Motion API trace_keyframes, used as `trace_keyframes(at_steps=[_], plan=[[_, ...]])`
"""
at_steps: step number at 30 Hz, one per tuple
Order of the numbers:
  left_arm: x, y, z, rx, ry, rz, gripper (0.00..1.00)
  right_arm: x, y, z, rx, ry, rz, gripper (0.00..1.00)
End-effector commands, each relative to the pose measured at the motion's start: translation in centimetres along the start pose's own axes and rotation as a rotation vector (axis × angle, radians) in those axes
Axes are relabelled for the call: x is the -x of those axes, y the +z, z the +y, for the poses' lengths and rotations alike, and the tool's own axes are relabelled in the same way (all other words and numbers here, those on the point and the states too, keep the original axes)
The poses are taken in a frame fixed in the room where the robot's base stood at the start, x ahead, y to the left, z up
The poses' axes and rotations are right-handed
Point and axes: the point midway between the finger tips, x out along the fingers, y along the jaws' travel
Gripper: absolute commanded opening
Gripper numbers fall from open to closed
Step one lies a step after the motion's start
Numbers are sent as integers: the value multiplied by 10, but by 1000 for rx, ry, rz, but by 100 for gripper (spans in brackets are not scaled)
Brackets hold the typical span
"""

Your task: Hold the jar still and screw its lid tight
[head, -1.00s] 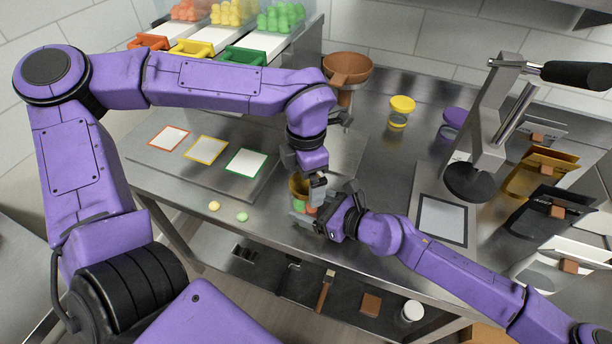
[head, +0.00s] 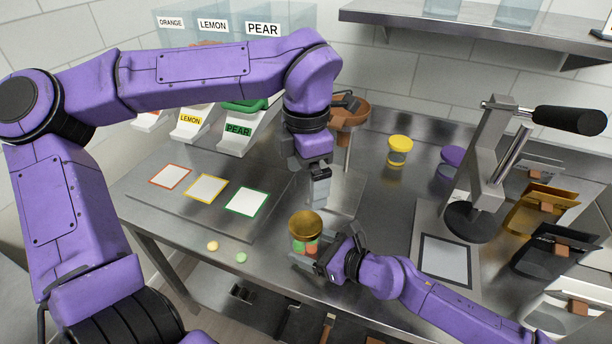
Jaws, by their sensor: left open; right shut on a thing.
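The jar (head: 304,244) stands upright near the front edge of the steel table, with green and orange gummies showing through its glass. Its gold lid (head: 305,223) sits on top of it and looks level; how tight it is cannot be seen. My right gripper (head: 318,262) is shut on the jar low on its right side. My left gripper (head: 319,198) is open and empty, pointing down above and slightly behind the lid, apart from it.
A yellow-lidded jar (head: 399,151) and a purple-lidded jar (head: 450,160) stand farther back. A lever press (head: 480,190) stands at the right beside several pouches. A brown funnel (head: 348,112) is behind my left gripper. Two loose gummies (head: 213,246) lie left of the jar.

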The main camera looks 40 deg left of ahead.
Motion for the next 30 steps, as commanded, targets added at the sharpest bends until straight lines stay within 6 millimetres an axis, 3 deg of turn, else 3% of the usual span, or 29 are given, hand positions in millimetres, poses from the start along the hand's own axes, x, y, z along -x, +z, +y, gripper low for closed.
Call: trace_keyframes(at_steps=[9, 10, 11, 12, 30], plan=[[0, 0, 0, 0, 0, 0, 100, 0, 0, 0, 0, 0, 0, 63], [0, 0, 0, 0, 0, 0, 100, 0, 0, 0, 0, 0, 0, 87], [0, 0, 0, 0, 0, 0, 100, 0, 0, 0, 0, 0, 0, 97], [0, 0, 0, 0, 0, 0, 100, 0, 0, 0, 0, 0, 0, 100], [-4, 0, 0, 0, 0, 0, 100, 6, -2, -1, 0, -1, 0, 100]])
